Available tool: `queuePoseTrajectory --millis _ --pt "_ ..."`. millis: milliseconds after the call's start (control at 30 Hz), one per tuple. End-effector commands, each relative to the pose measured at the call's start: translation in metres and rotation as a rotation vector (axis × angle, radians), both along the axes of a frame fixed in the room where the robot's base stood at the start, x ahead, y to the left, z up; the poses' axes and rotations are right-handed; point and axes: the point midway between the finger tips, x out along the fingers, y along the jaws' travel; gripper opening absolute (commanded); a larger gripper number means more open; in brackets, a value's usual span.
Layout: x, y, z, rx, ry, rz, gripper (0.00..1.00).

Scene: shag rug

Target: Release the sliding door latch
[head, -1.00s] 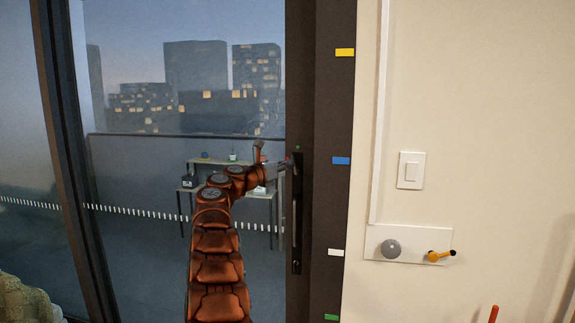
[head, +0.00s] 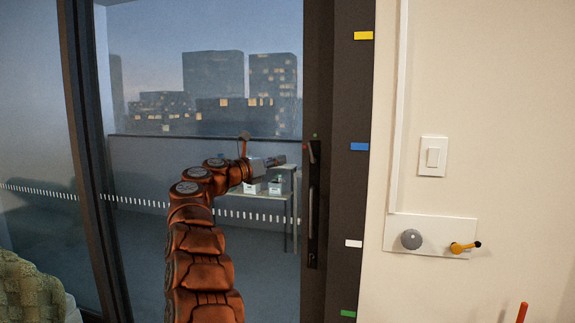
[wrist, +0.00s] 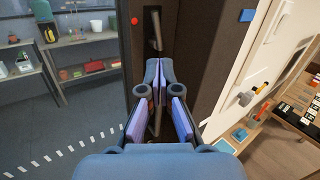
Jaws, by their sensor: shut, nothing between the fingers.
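The sliding glass door has a dark upright stile (head: 317,60). A long dark handle recess (head: 313,225) is set in the stile, with a small grey latch lever (head: 311,152) at its top, slightly tilted. A green dot (head: 316,136) sits just above it. My gripper (head: 278,160) is left of the lever and apart from it, in front of the glass. In the wrist view my gripper (wrist: 163,68) is shut and empty, pointing at the stile. There the lever (wrist: 155,30) shows above the fingertips, and a red dot (wrist: 134,20) is to its left.
Colour tags, such as the blue tag (head: 359,147), run down the dark jamb on the right. A light switch (head: 432,157) and a white plate (head: 400,250) with a grey knob and yellow lever are on the wall. A table (head: 283,205) stands beyond the glass.

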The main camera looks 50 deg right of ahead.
Motion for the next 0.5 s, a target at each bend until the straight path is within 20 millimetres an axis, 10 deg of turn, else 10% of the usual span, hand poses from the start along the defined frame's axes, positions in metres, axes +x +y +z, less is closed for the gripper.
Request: queuePoseTrajectory --millis 500 --pt "0.004 0.026 -0.003 0.000 0.001 0.002 0.00"
